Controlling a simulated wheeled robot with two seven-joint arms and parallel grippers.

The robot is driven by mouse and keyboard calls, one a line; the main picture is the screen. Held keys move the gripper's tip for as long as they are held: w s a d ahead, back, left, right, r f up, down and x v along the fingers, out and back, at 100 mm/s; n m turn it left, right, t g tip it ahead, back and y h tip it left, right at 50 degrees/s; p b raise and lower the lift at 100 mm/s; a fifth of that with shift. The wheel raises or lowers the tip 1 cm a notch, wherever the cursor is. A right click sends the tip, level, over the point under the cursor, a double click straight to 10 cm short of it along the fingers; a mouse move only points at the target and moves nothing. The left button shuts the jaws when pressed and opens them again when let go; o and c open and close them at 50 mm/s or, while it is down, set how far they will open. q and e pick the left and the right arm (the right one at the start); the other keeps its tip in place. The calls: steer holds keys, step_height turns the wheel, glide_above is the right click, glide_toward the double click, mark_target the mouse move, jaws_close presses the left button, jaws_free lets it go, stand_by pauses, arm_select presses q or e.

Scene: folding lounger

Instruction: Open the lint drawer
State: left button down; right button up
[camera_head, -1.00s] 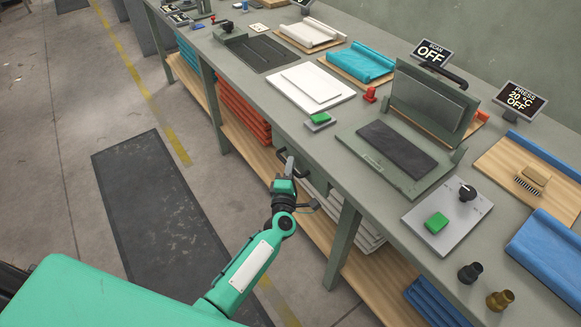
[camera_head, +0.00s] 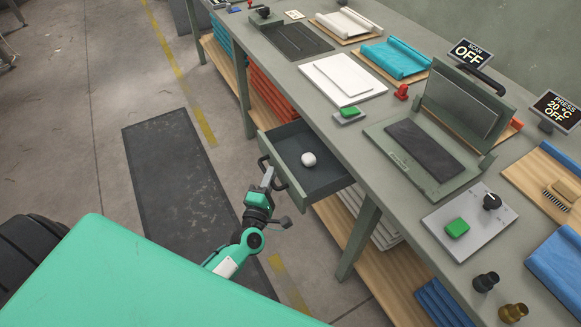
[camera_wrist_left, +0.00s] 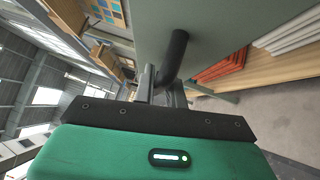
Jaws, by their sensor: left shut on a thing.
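The lint drawer (camera_head: 318,182) stands pulled out from under the front edge of the workbench (camera_head: 310,85) in the head view. A small white round lump (camera_head: 308,159) lies inside it. My left gripper (camera_head: 267,178) is at the drawer's dark bar handle (camera_head: 264,161) and is shut on it. In the left wrist view the handle (camera_wrist_left: 175,55) rises from between the fingers (camera_wrist_left: 160,88) to the grey-green drawer front (camera_wrist_left: 215,25). My right gripper is not in view.
Red (camera_head: 272,97) and white (camera_head: 362,217) folded stacks lie on the wooden shelf below. A bench leg (camera_head: 359,238) stands right of the drawer. A dark floor mat (camera_head: 175,175) lies left, with clear floor around it.

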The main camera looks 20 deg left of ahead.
arm_select(q)
steer(key=s+a, duration=0.2)
steer(key=s, duration=0.1)
steer(key=shift+s+a+f, duration=0.1)
steer(key=shift+s+a, duration=0.2)
steer(key=shift+a, duration=0.05)
steer(key=shift+s+a, duration=0.5)
steer(key=shift+s, duration=0.15)
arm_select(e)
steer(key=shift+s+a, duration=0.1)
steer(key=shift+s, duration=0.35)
arm_select(q)
steer(key=c, duration=1.7)
jaws_free()
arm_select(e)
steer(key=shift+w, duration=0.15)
